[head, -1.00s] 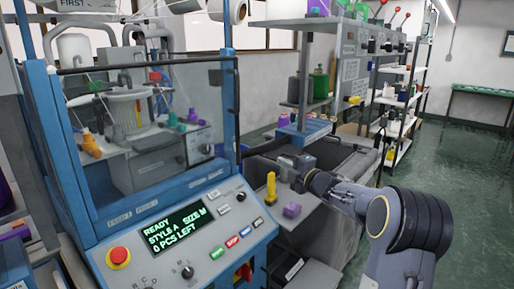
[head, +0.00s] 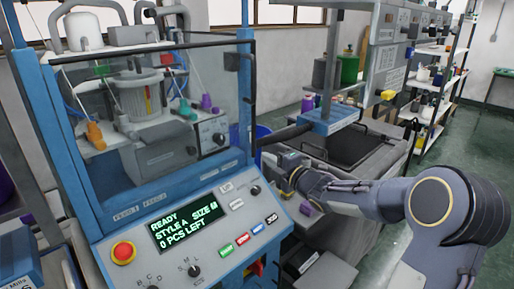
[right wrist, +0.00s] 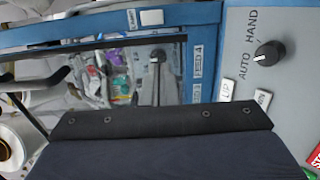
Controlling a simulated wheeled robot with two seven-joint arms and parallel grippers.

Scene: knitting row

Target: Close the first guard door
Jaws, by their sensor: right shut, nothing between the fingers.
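The first guard door (head: 215,85) is a clear panel with a dark top edge, in the blue frame of the knitting machine at left in the head view. It stands across the front of the machine, and the needle cylinder shows through it. I cannot tell whether it is fully shut. My right gripper (head: 285,165) is just right of the machine's front, beside the control panel; its fingertips are hard to make out. It is shut and empty. In the right wrist view the blue frame and the AUTO/HAND knob (right wrist: 268,53) are close. My left gripper is out of view.
The control panel (head: 220,205) has a display reading READY, a red stop button (head: 123,252) and several coloured buttons. A purple piece (head: 306,208) is on the surface near my right arm. A grey bench and shelves stand at right, with free green floor beyond.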

